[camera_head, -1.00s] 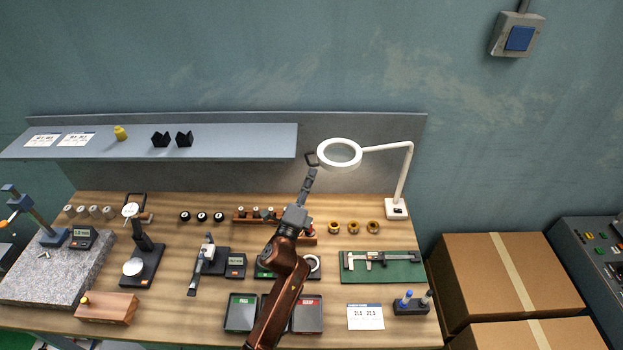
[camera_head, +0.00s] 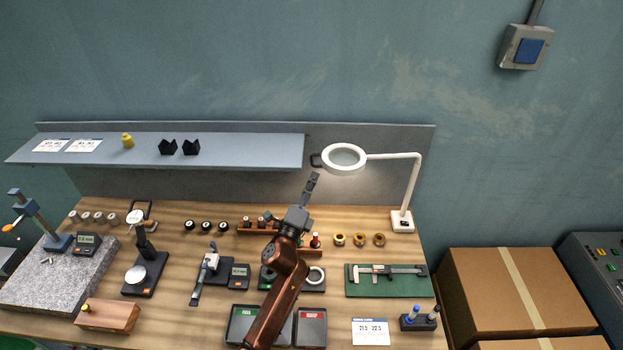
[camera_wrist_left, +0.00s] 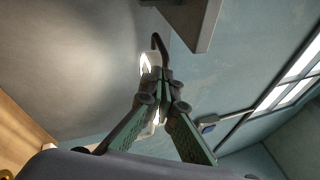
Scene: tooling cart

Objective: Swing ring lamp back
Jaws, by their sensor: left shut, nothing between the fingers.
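The white ring lamp (camera_head: 344,159) stands at the back right of the bench, its ring held out to the left by an arm from a post and a white base (camera_head: 402,222). A small dark handle (camera_head: 315,160) sticks out from the ring's left side. My left gripper (camera_head: 313,178) is shut and empty, its tips just below the handle in the head view. In the left wrist view the shut fingers (camera_wrist_left: 160,78) partly cover the bright ring, and the dark hooked handle (camera_wrist_left: 161,45) shows past the tips. Contact cannot be told. My right gripper is out of view.
A grey shelf (camera_head: 220,152) runs along the back, left of the lamp. Below are a wooden peg rack (camera_head: 256,228), brass rings (camera_head: 359,240), a caliper on a green mat (camera_head: 387,283) and green and red trays. Cardboard boxes (camera_head: 510,290) stand to the right.

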